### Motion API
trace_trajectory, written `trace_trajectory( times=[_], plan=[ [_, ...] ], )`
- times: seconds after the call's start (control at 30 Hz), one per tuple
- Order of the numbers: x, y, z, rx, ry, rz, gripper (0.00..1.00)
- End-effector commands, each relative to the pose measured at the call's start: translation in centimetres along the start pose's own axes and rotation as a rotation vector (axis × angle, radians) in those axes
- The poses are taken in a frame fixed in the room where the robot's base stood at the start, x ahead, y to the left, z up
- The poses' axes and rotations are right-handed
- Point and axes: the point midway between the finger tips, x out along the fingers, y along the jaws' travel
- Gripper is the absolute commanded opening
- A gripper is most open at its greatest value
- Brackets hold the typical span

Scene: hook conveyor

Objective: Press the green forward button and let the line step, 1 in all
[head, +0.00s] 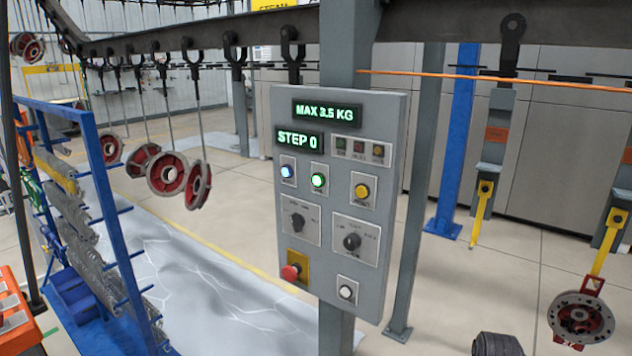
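The grey control panel (262,130) is mounted on a post in the middle of the head view. Its green button (318,180) glows, between a lit blue-white button (287,171) and a yellow button (361,191). The display (298,139) above reads "STEP 0". The overhead conveyor rail (190,37) runs along the top, with red wheel-like parts (167,173) hanging from its hooks at left. My gripper is not in view, and nothing touches the green button.
Two selector knobs, a red mushroom button (290,272) and a white button (347,292) sit lower on the panel. A blue rack (97,180) stands at left. A round part (581,318) hangs at lower right, near a dark ribbed object (497,344) cut off below.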

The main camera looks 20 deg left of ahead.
Motion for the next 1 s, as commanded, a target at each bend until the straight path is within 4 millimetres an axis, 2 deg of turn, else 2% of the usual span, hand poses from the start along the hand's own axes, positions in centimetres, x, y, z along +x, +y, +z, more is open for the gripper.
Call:
trace_trajectory(
  times=[0.07, 0.9, 1.0],
  plan=[
    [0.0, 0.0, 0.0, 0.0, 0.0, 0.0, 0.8],
    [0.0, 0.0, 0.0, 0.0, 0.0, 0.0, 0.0],
    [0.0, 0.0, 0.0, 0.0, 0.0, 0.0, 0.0]
  ],
)
